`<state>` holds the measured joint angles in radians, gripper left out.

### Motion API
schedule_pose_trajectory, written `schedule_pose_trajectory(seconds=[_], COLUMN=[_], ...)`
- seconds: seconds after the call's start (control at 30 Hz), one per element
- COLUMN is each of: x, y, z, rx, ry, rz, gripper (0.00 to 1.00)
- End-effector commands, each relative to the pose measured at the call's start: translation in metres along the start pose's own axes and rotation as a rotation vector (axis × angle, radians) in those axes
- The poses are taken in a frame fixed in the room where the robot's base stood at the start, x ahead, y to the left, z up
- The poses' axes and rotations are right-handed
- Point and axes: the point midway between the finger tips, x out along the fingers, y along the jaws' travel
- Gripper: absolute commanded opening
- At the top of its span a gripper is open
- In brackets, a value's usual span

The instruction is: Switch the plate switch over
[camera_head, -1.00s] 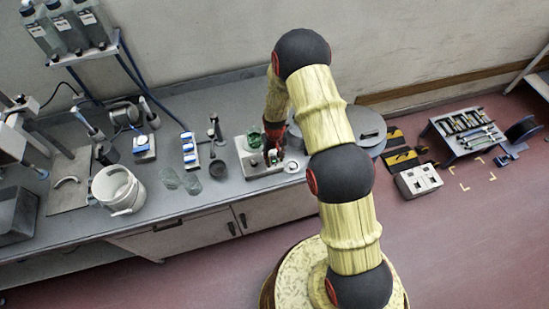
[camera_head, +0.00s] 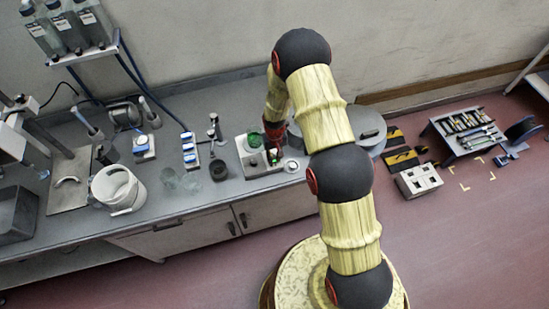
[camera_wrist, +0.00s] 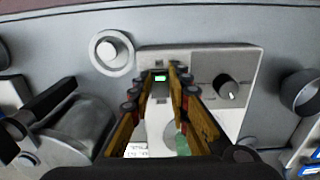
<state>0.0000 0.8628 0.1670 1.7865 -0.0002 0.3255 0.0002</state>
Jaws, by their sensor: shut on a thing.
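The hotplate (camera_head: 246,166) stands near the front edge of the grey bench; its pale front panel (camera_wrist: 205,65) fills the middle of the wrist view. The plate switch (camera_wrist: 160,77), with a lit green face, sits in this panel between my fingertips. It shows as a small green spot in the head view (camera_head: 273,155). My gripper (camera_wrist: 164,71) comes down over the panel, its two fingers shut on the switch, one on each side. In the head view my gripper (camera_head: 273,142) partly covers the panel. The fingers hide the switch's sides.
A black knob (camera_wrist: 228,87) is on the same panel, close beside my fingers. A round white dish (camera_wrist: 111,52) lies off the panel's corner. A green-tinted glass (camera_head: 254,139) is on the hotplate. Bottles (camera_head: 213,130) stand to its left, and a grey round machine (camera_head: 370,128) to its right.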

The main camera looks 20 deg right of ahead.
Motion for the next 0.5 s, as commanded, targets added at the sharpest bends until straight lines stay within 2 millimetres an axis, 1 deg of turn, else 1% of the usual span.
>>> schedule_pose_trajectory(seconds=[0.17, 0.5], x=[0.0016, 0.0016], y=[0.0, 0.0], z=[-0.0031, -0.0083], rx=[0.0, 0.0], ry=[-0.035, -0.213], rz=[0.0, 0.0], gripper=[0.0, 0.0])
